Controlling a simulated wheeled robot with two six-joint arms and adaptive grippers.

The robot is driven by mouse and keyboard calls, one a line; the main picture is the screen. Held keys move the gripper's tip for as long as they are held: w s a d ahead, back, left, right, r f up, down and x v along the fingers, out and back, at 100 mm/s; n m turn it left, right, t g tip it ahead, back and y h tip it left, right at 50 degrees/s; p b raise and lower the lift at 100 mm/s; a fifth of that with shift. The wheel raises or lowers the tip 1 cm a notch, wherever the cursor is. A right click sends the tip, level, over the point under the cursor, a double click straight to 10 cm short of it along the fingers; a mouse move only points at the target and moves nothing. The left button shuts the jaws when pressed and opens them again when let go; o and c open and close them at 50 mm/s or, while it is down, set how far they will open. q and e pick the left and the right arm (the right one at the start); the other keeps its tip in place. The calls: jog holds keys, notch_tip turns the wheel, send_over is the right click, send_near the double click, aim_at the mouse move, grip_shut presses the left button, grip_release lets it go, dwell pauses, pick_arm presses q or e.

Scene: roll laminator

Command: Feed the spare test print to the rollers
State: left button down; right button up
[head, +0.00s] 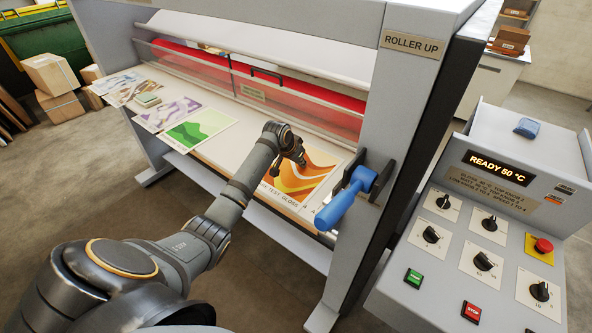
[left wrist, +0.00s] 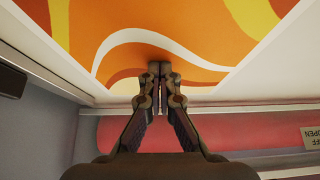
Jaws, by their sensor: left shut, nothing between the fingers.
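An orange, yellow and white print (head: 322,176) lies flat on the feed table at its right end; part of its edge lettering reads "TEST GLOSS". It also fills the top of the left wrist view (left wrist: 80,30). My left gripper (head: 302,162) is over this print, fingers together and empty. In the left wrist view the fingertips (left wrist: 160,68) are at the print, near its edge facing the rollers; I cannot tell whether they touch it. The red roller (head: 312,98) runs behind a clear guard, and shows in the left wrist view (left wrist: 240,132). My right gripper is out of view.
A green print (head: 200,129) and a purple one (head: 168,113) lie further left on the table (head: 238,150). A blue handle (head: 345,199) juts out by the right post. The control panel (head: 480,240) reads "READY 50 °C". Boxes (head: 52,74) stand at left.

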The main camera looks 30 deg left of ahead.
aim_at(317, 154)
pick_arm(q)
jog(key=shift+w+d+f, duration=0.1)
jog(key=shift+w+f, duration=0.15)
jog(key=shift+w, duration=0.25)
jog(key=shift+w+r, duration=0.1)
jog(key=shift+w, duration=0.1)
jog(key=w+b, duration=0.3)
jog(key=w, duration=0.1)
jog(key=shift+w+d+f+b, duration=0.15)
jog(key=shift+w+f+b, duration=0.05)
jog(key=shift+b, duration=0.2)
jog(key=shift+w+r, duration=0.1)
jog(key=shift+w, duration=0.15)
jog(key=shift+r, duration=0.15)
jog(key=shift+w, duration=0.1)
jog(key=w+b, duration=0.2)
jog(key=shift+d+f+b, duration=0.15)
jog(key=shift+f+b, duration=0.05)
jog(key=shift+b, duration=0.15)
jog(key=shift+w+r, duration=0.15)
jog(key=shift+w, duration=0.1)
